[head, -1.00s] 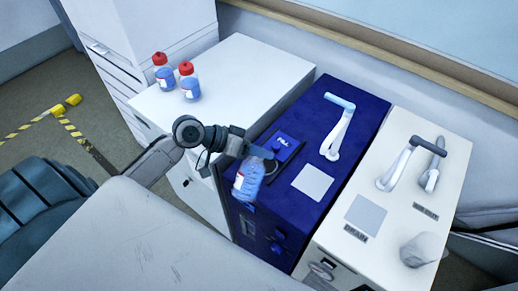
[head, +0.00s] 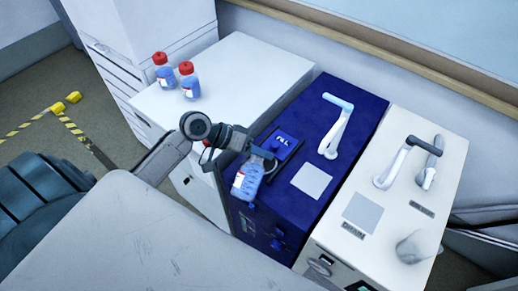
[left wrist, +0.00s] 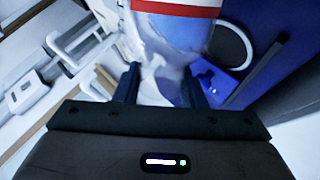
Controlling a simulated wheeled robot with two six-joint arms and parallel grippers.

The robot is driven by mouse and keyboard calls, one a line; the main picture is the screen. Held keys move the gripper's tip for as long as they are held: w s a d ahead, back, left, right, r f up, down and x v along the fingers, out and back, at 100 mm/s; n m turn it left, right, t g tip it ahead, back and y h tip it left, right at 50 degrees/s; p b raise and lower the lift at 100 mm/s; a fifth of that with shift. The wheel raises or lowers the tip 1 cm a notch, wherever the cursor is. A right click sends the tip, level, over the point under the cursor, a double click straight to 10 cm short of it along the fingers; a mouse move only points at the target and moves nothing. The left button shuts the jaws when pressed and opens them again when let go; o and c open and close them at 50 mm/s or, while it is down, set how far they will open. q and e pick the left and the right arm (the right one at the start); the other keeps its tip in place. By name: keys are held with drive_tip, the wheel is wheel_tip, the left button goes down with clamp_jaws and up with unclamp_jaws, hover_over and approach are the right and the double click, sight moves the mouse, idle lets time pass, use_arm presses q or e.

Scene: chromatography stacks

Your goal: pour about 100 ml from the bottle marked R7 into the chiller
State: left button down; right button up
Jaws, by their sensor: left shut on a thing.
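My left gripper (head: 258,157) is shut on a clear bottle (head: 247,181) with blue liquid and a red, white and blue label. In the left wrist view, its fingers (left wrist: 162,88) close on the bottle's clear end, with the red-striped label (left wrist: 177,8) beyond. The bottle leans and hangs over the front left part of a blue unit (head: 345,150). Its cap and any R7 marking cannot be made out. The blue unit has a dark plate with white lettering (head: 283,142); whether it is the chiller is not readable. My right gripper is not in view.
Two red-capped bottles, one at the back (head: 163,73) and one nearer (head: 189,84), stand on a white cabinet (head: 245,75). A white unit (head: 395,215) marked DRAIN stands right of the blue one.

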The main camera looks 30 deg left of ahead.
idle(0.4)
use_arm(q)
drive_tip(key=shift+w+f+n+g+p, duration=0.2)
drive_tip(key=shift+f+n+g+p, duration=0.15)
drive_tip(key=shift+g+p, duration=0.15)
drive_tip(key=shift+f, duration=0.2)
drive_tip(key=shift+w+f+g+p, duration=0.1)
drive_tip(key=shift+f+g+p, duration=0.15)
drive_tip(key=shift+g+p, duration=0.15)
drive_tip(key=shift+f+n, duration=0.25)
drive_tip(key=shift+f, duration=0.05)
